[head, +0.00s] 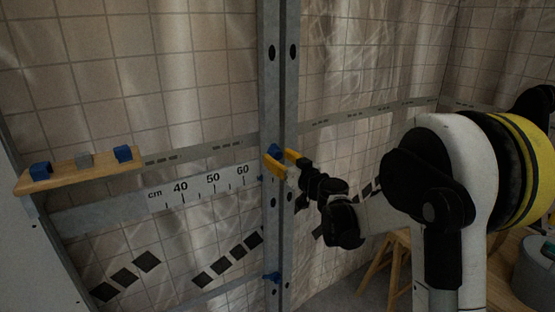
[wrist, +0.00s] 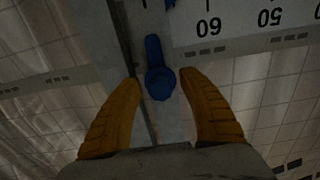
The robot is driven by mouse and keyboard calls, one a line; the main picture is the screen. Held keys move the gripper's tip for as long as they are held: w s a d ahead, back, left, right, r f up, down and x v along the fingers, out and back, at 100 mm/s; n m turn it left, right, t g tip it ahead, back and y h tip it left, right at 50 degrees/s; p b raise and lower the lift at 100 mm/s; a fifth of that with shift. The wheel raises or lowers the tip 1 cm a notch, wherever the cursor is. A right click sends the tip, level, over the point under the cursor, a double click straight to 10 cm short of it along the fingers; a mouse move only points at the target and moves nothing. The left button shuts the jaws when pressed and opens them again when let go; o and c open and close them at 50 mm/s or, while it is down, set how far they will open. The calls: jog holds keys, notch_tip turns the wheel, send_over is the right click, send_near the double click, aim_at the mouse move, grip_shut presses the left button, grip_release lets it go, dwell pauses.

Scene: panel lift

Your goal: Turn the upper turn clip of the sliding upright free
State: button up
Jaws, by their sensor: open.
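The sliding upright (head: 270,100) is a grey metal post standing in front of the tiled wall. Its upper turn clip (head: 274,149) is blue and sits at the height of the cm scale, partly hidden by my gripper. In the wrist view the clip (wrist: 160,82) shows a rounded blue end with a narrower arm running up the picture. My gripper (head: 276,155) has yellow fingers, open, one on each side of the clip. In the wrist view the fingers (wrist: 160,78) flank the rounded end with gaps showing. A lower blue clip (head: 271,277) sits further down the upright.
A cm scale strip (head: 205,188) runs left of the upright, with 60 nearest it. A wooden shelf (head: 75,174) at the left carries small blue and grey blocks. A wooden stool (head: 385,265) and a grey container (head: 537,268) stand at the lower right.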

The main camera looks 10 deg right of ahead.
jog(key=shift+w+a, duration=0.1)
jog(key=shift+w, duration=0.05)
grip_shut()
